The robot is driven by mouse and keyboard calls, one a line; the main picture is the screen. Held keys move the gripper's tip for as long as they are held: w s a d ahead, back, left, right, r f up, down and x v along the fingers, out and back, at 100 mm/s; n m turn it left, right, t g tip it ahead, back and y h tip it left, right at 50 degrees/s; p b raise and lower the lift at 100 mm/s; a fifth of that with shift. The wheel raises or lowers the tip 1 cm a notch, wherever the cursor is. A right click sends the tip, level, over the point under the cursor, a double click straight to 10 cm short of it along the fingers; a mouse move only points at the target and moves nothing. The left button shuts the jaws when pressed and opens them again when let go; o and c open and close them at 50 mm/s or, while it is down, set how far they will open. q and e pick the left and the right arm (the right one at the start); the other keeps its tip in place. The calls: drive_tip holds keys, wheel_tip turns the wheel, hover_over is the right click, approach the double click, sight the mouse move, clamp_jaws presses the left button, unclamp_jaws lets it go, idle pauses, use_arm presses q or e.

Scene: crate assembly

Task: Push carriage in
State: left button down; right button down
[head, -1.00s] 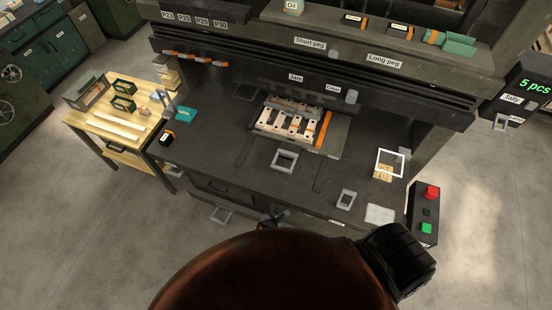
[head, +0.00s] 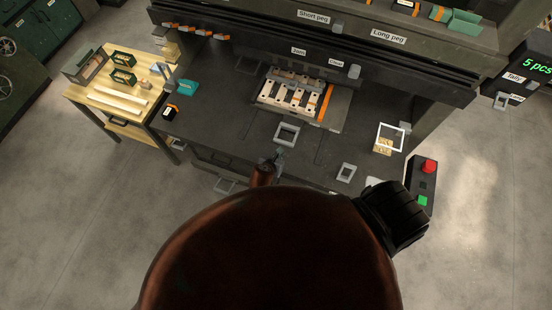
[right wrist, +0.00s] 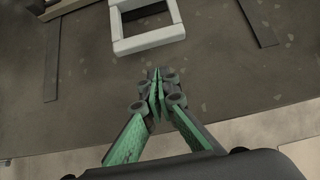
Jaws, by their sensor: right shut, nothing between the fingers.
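The carriage (head: 335,112) is a dark plate on the bench, holding a pale block with several slots and an orange strip at its right. A grey square frame handle (head: 287,134) stands at its near side. The handle also shows at the top of the right wrist view (right wrist: 150,41). My right gripper (head: 278,155) is just short of the handle, on its near side. In the right wrist view the gripper (right wrist: 156,78) is shut and empty, with a small gap between its tips and the handle. My left gripper is not in view.
A white frame (head: 390,137) lies farther right, near a control box with a red button (head: 429,166). A wooden side table (head: 106,98) stands at left. Dark rails flank the carriage.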

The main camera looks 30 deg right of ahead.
drive_tip(key=shift+w+d+r, duration=0.2)
drive_tip(key=shift+w+d, duration=0.65)
drive_tip(key=shift+d, duration=0.1)
drive_tip(key=shift+w+d, duration=0.25)
drive_tip(key=shift+d, duration=0.05)
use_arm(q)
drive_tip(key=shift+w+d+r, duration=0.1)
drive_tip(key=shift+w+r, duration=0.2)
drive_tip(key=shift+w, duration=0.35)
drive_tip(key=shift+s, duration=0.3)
use_arm(e)
drive_tip(key=shift+w+d, duration=0.1)
